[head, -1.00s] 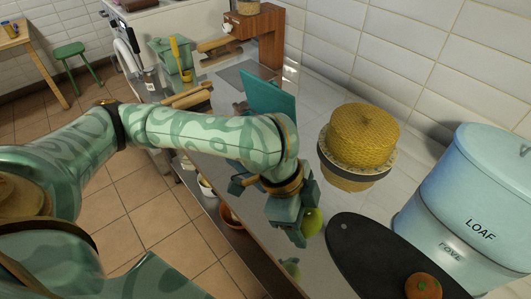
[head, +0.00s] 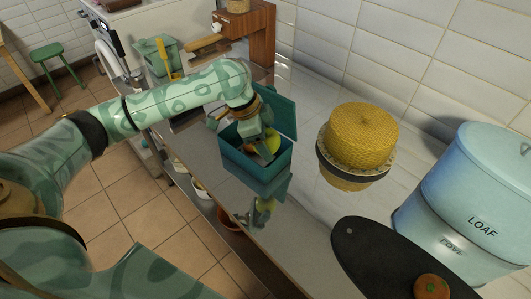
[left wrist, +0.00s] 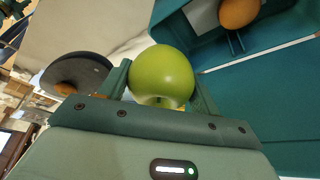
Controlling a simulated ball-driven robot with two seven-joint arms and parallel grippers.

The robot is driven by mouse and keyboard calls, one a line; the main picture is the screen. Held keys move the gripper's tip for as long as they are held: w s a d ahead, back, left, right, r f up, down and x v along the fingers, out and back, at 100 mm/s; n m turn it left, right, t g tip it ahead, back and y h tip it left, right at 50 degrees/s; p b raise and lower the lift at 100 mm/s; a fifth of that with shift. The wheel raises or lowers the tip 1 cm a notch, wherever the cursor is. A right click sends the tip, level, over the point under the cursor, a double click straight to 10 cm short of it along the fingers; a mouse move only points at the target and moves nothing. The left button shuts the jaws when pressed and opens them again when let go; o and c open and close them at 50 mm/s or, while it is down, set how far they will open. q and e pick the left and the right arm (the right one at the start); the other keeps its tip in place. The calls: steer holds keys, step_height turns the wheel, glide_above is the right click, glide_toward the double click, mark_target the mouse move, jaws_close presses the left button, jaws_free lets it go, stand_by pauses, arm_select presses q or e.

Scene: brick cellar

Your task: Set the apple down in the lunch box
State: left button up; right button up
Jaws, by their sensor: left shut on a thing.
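The teal lunch box (head: 248,168) stands on the metal counter, its lid (head: 281,108) raised. In the left wrist view the lunch box (left wrist: 262,85) fills the right side, with a round orange fruit (left wrist: 238,13) inside. In the left wrist view the apple (left wrist: 162,72) sits between both fingers. The fingers partly hide the apple in the head view. I cannot tell whether it touches the box. My right gripper is not in view.
A yellow woven round thing (head: 362,135) stands right of the box. A dark board (head: 378,255) with an orange-red fruit (head: 431,287) and a blue LOAF bin (head: 470,190) are at the right. A green container (head: 157,55) stands farther back. Counter between box and board is clear.

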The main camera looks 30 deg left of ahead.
arm_select(q)
steer(key=w+a+f+b, duration=0.1)
steer(key=f, duration=0.1)
steer(key=w+f+b, duration=0.1)
steer(key=w+f, duration=0.1)
steer(key=w+a+f+b, duration=0.1)
steer(key=f, duration=0.1)
steer(key=shift+w+a+f, duration=0.1)
steer(key=shift+w+a, duration=0.15)
steer(key=shift+a, duration=0.05)
step_height(320, 180, down, 3)
steer(key=shift+f+b, duration=0.1)
steer(key=shift+b, duration=0.65)
steer(key=shift+f, duration=0.45)
steer(key=o, duration=0.9)
